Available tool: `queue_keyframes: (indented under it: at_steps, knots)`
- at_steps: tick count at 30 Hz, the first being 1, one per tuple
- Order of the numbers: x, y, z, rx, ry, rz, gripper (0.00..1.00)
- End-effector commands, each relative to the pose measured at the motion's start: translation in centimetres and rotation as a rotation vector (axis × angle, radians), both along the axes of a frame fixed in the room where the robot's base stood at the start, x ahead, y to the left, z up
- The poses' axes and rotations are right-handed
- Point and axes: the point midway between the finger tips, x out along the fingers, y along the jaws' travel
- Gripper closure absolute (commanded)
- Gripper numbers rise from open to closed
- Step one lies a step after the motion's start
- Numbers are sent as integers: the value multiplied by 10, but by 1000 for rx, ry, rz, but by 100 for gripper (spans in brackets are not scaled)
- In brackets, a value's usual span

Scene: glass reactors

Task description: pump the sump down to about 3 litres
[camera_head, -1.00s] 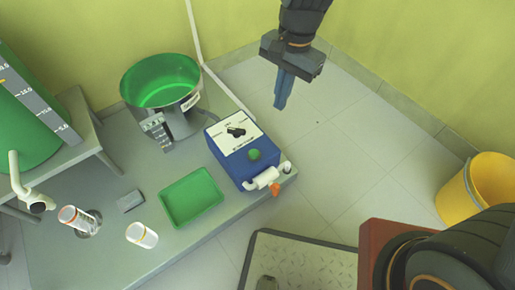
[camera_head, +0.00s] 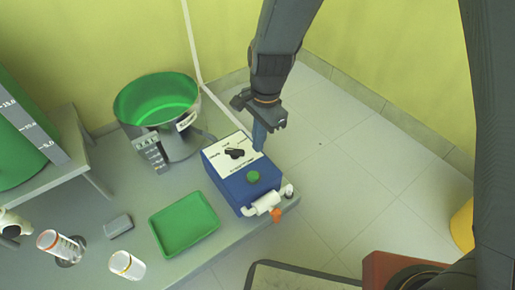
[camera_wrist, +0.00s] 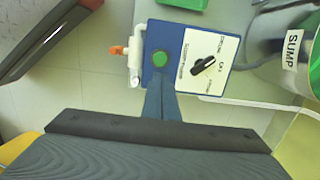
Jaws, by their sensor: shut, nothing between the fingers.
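The sump (camera_head: 172,140) is a metal pot with a green interior and a level scale (camera_head: 152,152) on its side. I cannot read its level. It also shows in the wrist view, labelled SUMP (camera_wrist: 292,48). The blue pump box (camera_head: 240,185) stands right of it, with a black rotary knob (camera_head: 235,153) on a white panel and a green button (camera_head: 253,177). The knob also shows in the wrist view (camera_wrist: 203,65), as does the green button (camera_wrist: 160,58). My gripper (camera_head: 259,148) is shut and empty, its tips at the panel's right edge, close to the box; contact cannot be told.
A green tray (camera_head: 184,224), two clear cylinders with orange bands (camera_head: 127,266) and a grey block (camera_head: 118,225) are on the bench. A white pipe with an orange valve handle (camera_head: 276,215) is at the box's front. Tiled floor (camera_head: 340,180) lies right.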

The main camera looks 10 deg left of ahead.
Motion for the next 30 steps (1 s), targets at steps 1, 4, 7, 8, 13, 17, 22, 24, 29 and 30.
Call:
queue_keyframes:
  at_steps: [1,4,7,8,13,17,22,24,29,30]
  knots:
    - [-1,0,-13,-2,3,0,100]
    - [-1,2,-32,-1,2,0,100]
    - [-3,3,-50,-2,3,0,100]
    - [-3,3,-55,-2,3,0,100]
    - [-5,6,-85,-2,3,0,100]
    - [-6,7,-100,-1,1,1,100]
    - [-7,9,-114,-1,1,1,100]
    - [-8,9,-118,0,0,1,100]
    - [-8,9,-121,0,0,0,100]
    - [-8,10,-121,0,0,0,100]
